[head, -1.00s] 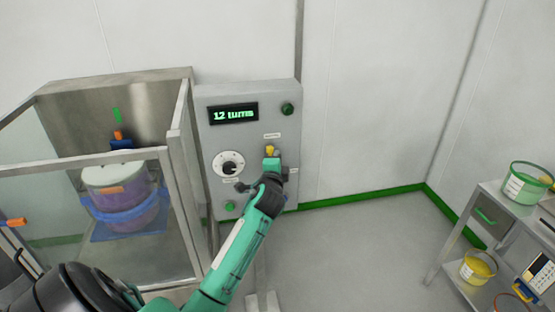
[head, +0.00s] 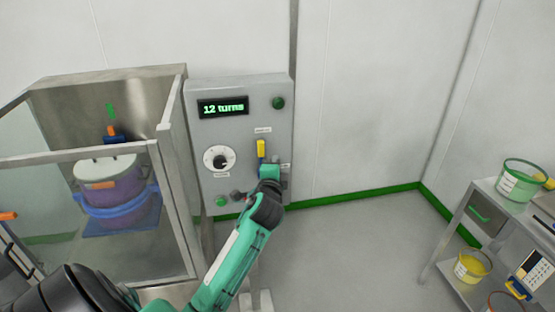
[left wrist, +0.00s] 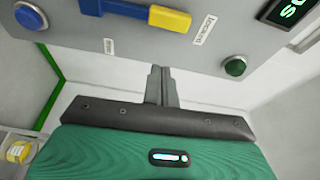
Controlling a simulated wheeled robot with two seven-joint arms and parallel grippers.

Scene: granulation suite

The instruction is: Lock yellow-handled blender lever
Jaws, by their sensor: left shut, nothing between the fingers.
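The blender lever's yellow handle (head: 261,148) stands upright on the grey control panel (head: 240,135). In the left wrist view, the yellow handle (left wrist: 169,18) is joined to a blue bar (left wrist: 115,9) that runs along the panel face. My left gripper (head: 269,171) is just below the handle in the head view and hides the lower part of the lever. In the left wrist view, the left gripper's fingers (left wrist: 160,74) are shut together, empty and apart from the lever. My right gripper is not in view.
The panel carries a display (head: 223,107) reading "12 turns", a dial (head: 219,160) and green buttons (head: 278,103). A glass-fronted enclosure (head: 172,200) with a purple drum (head: 112,188) stands to the left. A shelf cart (head: 457,216) stands at right. Floor between is clear.

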